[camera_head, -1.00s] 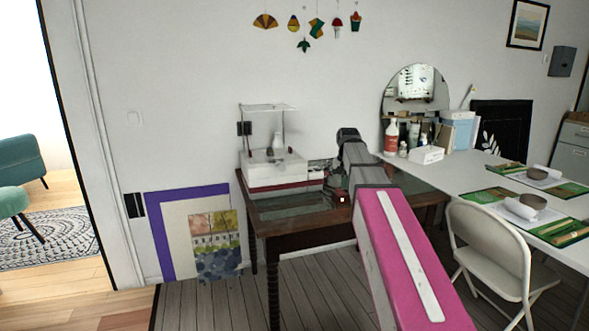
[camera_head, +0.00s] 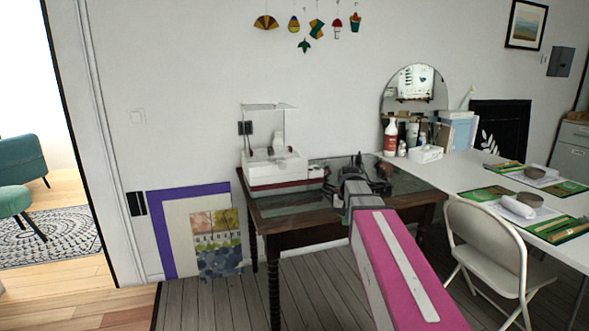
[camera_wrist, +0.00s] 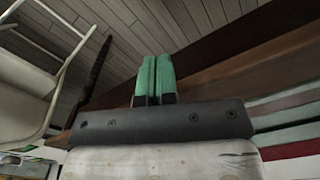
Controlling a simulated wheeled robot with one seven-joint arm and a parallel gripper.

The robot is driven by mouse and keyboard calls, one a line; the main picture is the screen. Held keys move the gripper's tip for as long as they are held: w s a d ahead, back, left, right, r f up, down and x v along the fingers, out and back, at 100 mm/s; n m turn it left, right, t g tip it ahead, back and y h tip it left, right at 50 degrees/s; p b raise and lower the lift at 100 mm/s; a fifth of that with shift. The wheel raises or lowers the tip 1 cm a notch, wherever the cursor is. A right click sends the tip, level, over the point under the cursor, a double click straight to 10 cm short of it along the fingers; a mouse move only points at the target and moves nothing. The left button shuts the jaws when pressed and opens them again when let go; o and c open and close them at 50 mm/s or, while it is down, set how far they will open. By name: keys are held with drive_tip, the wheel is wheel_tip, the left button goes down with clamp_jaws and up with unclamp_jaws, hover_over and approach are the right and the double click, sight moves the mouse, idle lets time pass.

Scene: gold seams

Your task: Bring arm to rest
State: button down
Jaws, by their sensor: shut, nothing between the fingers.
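My gripper (camera_wrist: 154,78) shows in the wrist view with its two green fingers side by side, shut and empty. The wrist view looks past them to grey floorboards and a dark wooden table edge. In the head view my pink arm reaches from the lower right toward the dark wooden table (camera_head: 262,226). Its grey far end is in front of the glass top. I cannot clearly make out the fingers there.
A white machine (camera_head: 276,167) stands on the table's left part. A white table (camera_head: 470,178) with green mats and a bottle (camera_head: 391,139) is to the right. A folding chair (camera_head: 487,232) stands close to my arm.

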drive_tip(key=s+f+n, duration=0.1)
drive_tip(key=s+f, duration=1.5)
drive_tip(key=f, duration=0.2)
drive_tip(key=shift+f+n, duration=0.3)
drive_tip(key=shift+f, duration=0.05)
